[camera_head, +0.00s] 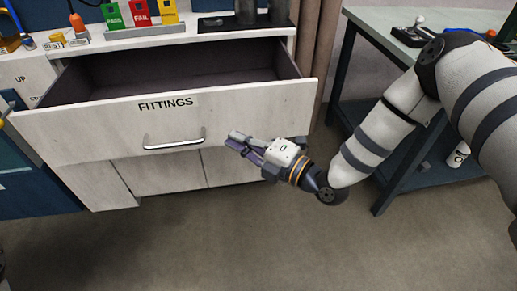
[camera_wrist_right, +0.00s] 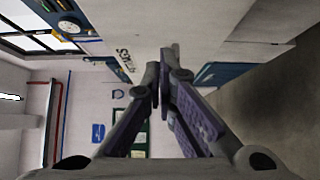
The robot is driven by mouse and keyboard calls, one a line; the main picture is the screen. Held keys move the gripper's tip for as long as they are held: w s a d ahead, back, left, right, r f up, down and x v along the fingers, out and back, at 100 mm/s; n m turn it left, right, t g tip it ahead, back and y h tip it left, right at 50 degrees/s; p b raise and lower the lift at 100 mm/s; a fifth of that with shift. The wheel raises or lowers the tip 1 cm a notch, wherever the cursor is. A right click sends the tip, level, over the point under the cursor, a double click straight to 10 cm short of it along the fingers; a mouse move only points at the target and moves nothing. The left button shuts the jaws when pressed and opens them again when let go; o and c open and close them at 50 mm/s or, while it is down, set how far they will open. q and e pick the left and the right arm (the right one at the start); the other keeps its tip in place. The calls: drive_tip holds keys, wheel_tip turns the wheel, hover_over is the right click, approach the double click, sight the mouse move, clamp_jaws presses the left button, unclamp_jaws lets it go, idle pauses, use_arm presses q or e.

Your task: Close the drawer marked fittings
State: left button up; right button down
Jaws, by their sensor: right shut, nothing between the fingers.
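The white drawer (camera_head: 84,131) marked FITTINGS stands pulled out from the white cabinet in the head view. Its dark inside shows and looks empty where visible. The fittings label (camera_head: 168,103) is at the top of its front, above a metal bar handle (camera_head: 174,139). My right gripper (camera_head: 234,141) is shut and empty. In the head view it appears just right of the handle, near the lower right of the drawer front; I cannot tell whether it touches. The right wrist view also shows its fingers (camera_wrist_right: 161,75) close together. My left gripper is not in view.
The floor (camera_head: 230,245) in front of the cabinet is clear.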

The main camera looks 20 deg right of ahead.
sight(220, 119)
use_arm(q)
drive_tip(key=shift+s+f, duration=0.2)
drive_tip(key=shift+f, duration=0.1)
use_arm(e)
drive_tip(key=shift+w+d, duration=0.25)
drive_tip(key=shift+w, duration=0.8)
drive_tip(key=shift+w+d, duration=0.2)
drive_tip(key=shift+w, duration=0.8)
